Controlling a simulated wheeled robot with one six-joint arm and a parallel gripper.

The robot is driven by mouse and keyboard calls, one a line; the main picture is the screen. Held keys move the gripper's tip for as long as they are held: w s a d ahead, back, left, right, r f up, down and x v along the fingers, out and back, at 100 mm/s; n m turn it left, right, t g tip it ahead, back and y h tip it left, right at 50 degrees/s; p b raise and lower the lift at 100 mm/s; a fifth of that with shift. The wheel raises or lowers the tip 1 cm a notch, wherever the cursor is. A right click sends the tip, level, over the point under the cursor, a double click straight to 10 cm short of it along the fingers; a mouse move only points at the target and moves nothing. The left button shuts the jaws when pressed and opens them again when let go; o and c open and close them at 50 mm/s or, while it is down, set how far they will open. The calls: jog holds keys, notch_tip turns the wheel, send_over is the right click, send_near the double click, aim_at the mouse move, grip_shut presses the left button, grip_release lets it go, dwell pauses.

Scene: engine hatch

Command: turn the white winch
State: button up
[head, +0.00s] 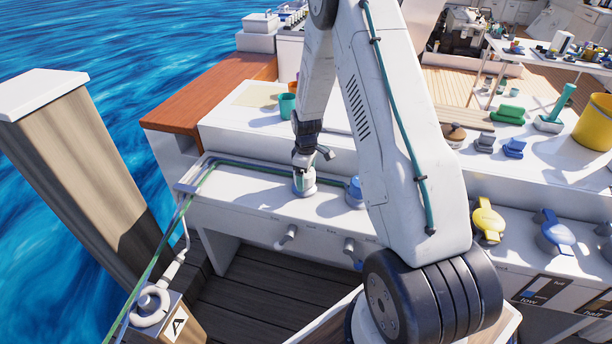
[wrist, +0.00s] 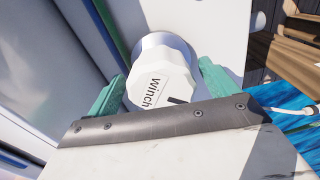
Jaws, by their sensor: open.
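The white winch (head: 304,190) stands upright on the white bench top, near its front edge. In the wrist view the winch (wrist: 162,75) shows a faceted white drum on a wider grey-white base, with a "Winch" label and a dark mark on its top. My gripper (head: 302,174) points down over the winch. Its green fingers (wrist: 165,92) are open, one on each side of the drum. A gap shows on the left side; whether the right finger touches I cannot tell. The near side of the drum is partly hidden by my gripper body.
A blue-topped winch (head: 354,192) stands just right, partly behind my arm. A green rope (head: 245,167) runs along the bench. A teal cup (head: 287,106) stands behind. Yellow (head: 488,220) and blue (head: 555,232) handles are farther right.

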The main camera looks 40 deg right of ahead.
jog(key=shift+f, duration=0.2)
jog(key=c, duration=1)
jog(key=shift+m, duration=0.3)
jog(key=m, duration=0.4)
jog(key=shift+a, duration=0.1)
jog(key=shift+a+m, duration=0.1)
jog(key=shift+m, duration=1.7)
